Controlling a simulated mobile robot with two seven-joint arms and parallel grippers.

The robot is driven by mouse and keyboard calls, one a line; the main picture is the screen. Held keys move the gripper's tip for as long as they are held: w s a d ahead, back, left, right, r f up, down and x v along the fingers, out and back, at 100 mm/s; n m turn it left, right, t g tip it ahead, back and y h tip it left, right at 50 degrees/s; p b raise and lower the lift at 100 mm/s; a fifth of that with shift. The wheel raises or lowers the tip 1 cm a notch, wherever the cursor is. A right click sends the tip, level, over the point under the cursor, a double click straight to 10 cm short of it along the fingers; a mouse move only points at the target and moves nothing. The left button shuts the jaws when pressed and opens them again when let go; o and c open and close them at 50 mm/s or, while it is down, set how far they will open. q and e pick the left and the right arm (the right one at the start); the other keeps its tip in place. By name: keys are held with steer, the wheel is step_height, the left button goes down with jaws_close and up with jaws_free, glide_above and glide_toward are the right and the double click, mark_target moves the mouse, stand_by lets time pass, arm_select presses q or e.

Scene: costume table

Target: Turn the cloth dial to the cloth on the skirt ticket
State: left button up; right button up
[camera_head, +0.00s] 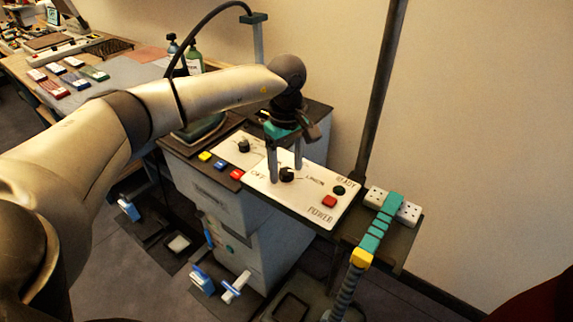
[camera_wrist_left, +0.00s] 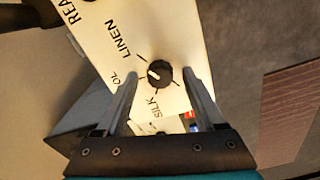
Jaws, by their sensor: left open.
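The cloth dial (camera_head: 288,174) is a black round knob on a white control panel (camera_head: 262,186). The dial also shows in the left wrist view (camera_wrist_left: 159,74). Its white mark points left there, roughly toward a partly hidden label ending in "OL". LINEN is printed at upper left and SILK below. My left gripper (camera_head: 285,171) points down over the panel, open. In the left wrist view, the gripper (camera_wrist_left: 160,72) has one finger on each side of the dial, with gaps showing. I cannot make out a skirt ticket. My right gripper is not in view.
A second black knob (camera_head: 243,146) sits farther left on the panel. Yellow, blue and red buttons (camera_head: 220,166) are beside it. A red power button (camera_head: 329,201) and a dark READY lamp (camera_head: 339,190) are at right. A teal-banded handle (camera_head: 376,232) stands near a white socket strip (camera_head: 408,212).

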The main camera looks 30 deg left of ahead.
mark_target(286, 171)
arm_select(q)
step_height(286, 171, up, 15)
steer(key=p, duration=0.1)
steer(key=shift+r+p, duration=0.15)
steer(key=shift+p, duration=0.15)
stand_by(0.5)
